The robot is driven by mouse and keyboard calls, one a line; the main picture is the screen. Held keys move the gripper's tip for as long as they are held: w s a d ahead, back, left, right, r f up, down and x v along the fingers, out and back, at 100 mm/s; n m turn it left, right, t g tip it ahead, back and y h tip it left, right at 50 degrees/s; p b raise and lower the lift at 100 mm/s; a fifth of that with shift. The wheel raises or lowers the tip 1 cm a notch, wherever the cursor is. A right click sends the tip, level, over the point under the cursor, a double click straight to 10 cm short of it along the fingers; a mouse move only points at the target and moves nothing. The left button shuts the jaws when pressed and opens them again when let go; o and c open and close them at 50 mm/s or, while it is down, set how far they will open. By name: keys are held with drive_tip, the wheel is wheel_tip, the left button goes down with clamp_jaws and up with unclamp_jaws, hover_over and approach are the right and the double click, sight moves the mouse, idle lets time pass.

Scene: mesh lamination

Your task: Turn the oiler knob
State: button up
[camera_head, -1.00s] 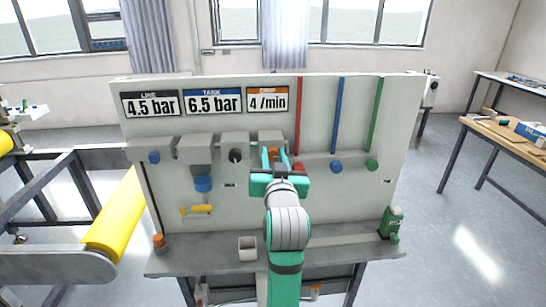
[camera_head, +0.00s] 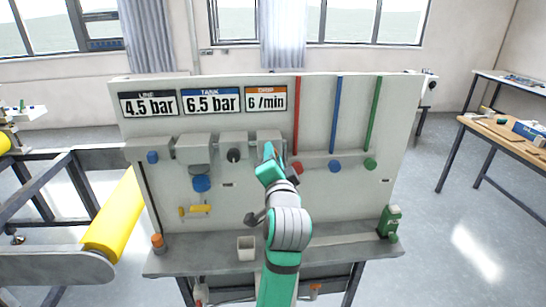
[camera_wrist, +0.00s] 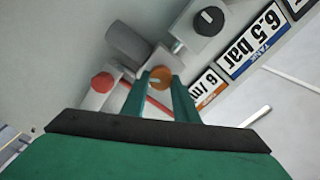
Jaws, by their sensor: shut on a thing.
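The orange oiler knob (camera_wrist: 160,78) shows between the two green fingers of my gripper (camera_wrist: 162,84) in the wrist view. My gripper is shut on the knob. In the head view my gripper (camera_head: 273,155) is turned at a slant in front of the grey oiler block (camera_head: 265,136), and it hides the knob there. The orange DRIP display (camera_head: 266,98) above the block reads 6 /min.
A black knob (camera_head: 234,155) is on the block to the left. Red (camera_head: 297,168), blue (camera_head: 335,166) and green (camera_head: 370,164) knobs lie to the right, the red one close to my gripper.

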drive_tip(key=shift+f+m, duration=0.1)
drive_tip(key=shift+m, duration=0.9)
drive_tip(key=o, duration=1.1)
drive_tip(key=shift+c, duration=0.2)
drive_tip(key=s+d, duration=0.1)
drive_tip(key=s, duration=0.9)
drive_tip(key=shift+s+d, duration=0.15)
drive_tip(key=shift+s, duration=0.25)
